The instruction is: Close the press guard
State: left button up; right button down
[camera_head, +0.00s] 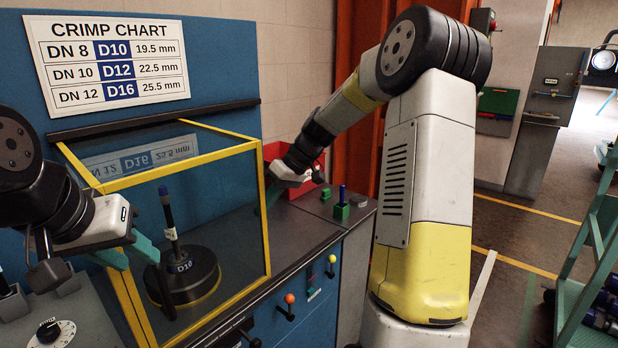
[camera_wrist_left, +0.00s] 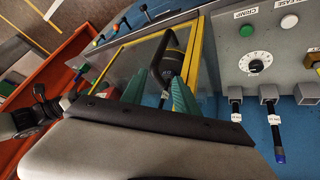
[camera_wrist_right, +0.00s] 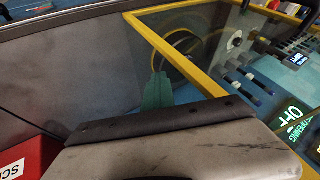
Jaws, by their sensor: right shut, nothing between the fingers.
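The press guard (camera_head: 203,163), a clear box with a yellow frame, stands over the bench in the head view. A black round die marked D10 (camera_head: 184,283) with an upright rod shows through its pane. My left gripper (camera_head: 128,254) is at the guard's left side, its teal fingers apart and nothing seen held. In the left wrist view, its fingers (camera_wrist_left: 158,95) are spread near the yellow frame (camera_wrist_left: 196,55). My right gripper (camera_head: 272,193) is at the guard's right edge. In the right wrist view its closed fingers (camera_wrist_right: 158,92) are beside the yellow frame (camera_wrist_right: 172,50); contact is unclear.
A red bin (camera_head: 273,153) stands behind my right gripper. Small green blocks (camera_head: 341,211) sit on the bench's right end. Levers with an orange knob (camera_head: 290,299) and a yellow knob (camera_head: 332,259) project from the bench front. A dial (camera_head: 48,332) is at lower left.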

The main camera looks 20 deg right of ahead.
jog(key=shift+s+a, duration=0.25)
jog(key=shift+a, duration=0.1)
